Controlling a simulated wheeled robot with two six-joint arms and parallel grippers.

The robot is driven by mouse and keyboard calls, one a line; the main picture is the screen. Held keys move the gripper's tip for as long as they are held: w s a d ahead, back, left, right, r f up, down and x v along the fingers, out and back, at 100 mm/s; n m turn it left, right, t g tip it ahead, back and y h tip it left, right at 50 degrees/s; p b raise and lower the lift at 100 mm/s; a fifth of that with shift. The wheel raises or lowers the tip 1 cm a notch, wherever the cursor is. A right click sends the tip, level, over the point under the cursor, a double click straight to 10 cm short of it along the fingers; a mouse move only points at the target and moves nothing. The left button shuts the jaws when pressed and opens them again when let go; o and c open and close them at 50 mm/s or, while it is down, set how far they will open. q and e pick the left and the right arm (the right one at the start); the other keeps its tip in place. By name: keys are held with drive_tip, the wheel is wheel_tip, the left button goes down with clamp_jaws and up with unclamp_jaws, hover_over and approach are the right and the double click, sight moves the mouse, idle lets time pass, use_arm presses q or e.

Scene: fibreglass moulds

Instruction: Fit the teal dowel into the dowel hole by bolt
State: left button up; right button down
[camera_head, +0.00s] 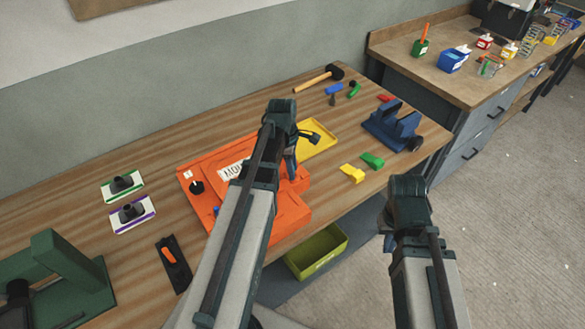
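The orange mould (290,213) lies on the wooden table, with a white label (233,171) and a black round knob (197,187) on it. My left arm covers much of its middle. My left gripper (292,168) points down over the mould's right part, beside the yellow tray (321,140); its fingertips are too small and dark to read. My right gripper (388,240) hangs past the table's front edge, over the floor, and its fingers are mostly hidden. I cannot pick out the teal dowel, the bolt or the dowel hole.
Yellow (352,173) and green (373,160) blocks lie right of the mould, near a blue vise-like fixture (392,128). A mallet (320,78) and small coloured pieces lie behind. A green bin (316,252) sits below the table edge. A green stand (62,275) is front left.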

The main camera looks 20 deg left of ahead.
use_arm(q)
drive_tip(key=shift+o, duration=0.4)
drive_tip(key=shift+r, duration=0.1)
wheel_tip(320, 180, up, 12)
drive_tip(key=a+p, duration=0.1)
drive_tip(key=p, duration=1.1)
drive_tip(key=shift+s+a, duration=0.2)
drive_tip(key=s+d+m+y, duration=0.1)
drive_tip(key=s+d+m, duration=0.5)
drive_tip(key=d+m, duration=0.5)
drive_tip(key=s+d+m+y, duration=0.1)
drive_tip(key=s+d+m, duration=0.6)
drive_tip(key=d+m, duration=0.4)
drive_tip(key=m, duration=0.2)
drive_tip(key=shift+s+d+m+g+y, duration=0.2)
drive_tip(key=shift+d+m+g+y, duration=0.1)
drive_tip(key=shift+d+m, duration=0.1)
